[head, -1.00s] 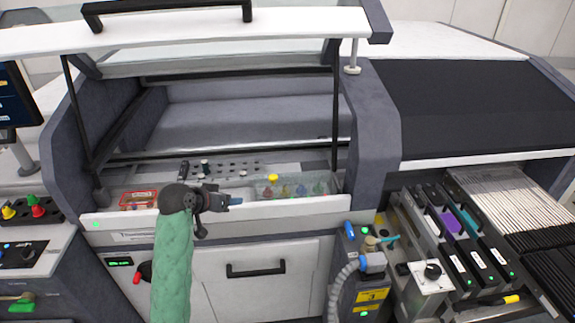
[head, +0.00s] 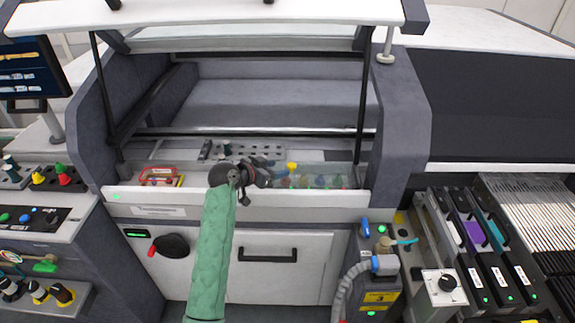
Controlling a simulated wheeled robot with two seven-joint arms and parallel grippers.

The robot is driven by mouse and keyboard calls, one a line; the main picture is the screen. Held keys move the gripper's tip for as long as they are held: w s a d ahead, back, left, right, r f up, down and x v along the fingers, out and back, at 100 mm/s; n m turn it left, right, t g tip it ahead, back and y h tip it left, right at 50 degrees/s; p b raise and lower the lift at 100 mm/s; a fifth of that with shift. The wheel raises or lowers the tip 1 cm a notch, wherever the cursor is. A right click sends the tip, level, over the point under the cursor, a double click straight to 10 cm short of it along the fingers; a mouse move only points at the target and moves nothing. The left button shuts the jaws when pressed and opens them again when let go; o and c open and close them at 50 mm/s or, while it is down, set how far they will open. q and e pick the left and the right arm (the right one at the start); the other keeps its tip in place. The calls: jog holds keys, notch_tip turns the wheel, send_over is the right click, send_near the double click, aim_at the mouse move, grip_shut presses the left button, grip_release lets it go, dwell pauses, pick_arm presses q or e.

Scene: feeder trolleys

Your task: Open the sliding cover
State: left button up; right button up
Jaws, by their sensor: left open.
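A clear-covered bin (head: 340,183) with small coloured items inside sits in the machine's front ledge. It looks like the sliding cover, and it appears closed. A yellow knob (head: 292,166) stands at its left part. My left gripper (head: 281,171) is open, its bluish fingertips just left of the knob. I cannot tell whether they touch it or whether the knob is between them. The gripper and wrist hide the bin's left end. My right gripper is not in view.
The large white hood (head: 210,17) above is raised on black struts. The white front ledge (head: 310,199) runs below the bin. A grey unit with a hose (head: 376,282) stands at lower right.

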aim_at(289, 166)
pick_arm(q)
jog(key=p+x, duration=0.1)
jog(key=x, duration=0.3)
jog(key=shift+r+p, duration=0.15)
jog(key=shift+p, duration=0.2)
jog(key=shift+w+d+f, duration=0.35)
jog(key=shift+w+d, duration=0.05)
jog(key=shift+w, duration=0.05)
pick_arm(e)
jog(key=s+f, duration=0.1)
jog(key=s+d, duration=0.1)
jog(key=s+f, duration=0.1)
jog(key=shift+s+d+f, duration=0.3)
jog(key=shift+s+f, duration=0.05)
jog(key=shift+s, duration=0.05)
pick_arm(q)
jog(key=shift+c, duration=0.2)
grip_shut()
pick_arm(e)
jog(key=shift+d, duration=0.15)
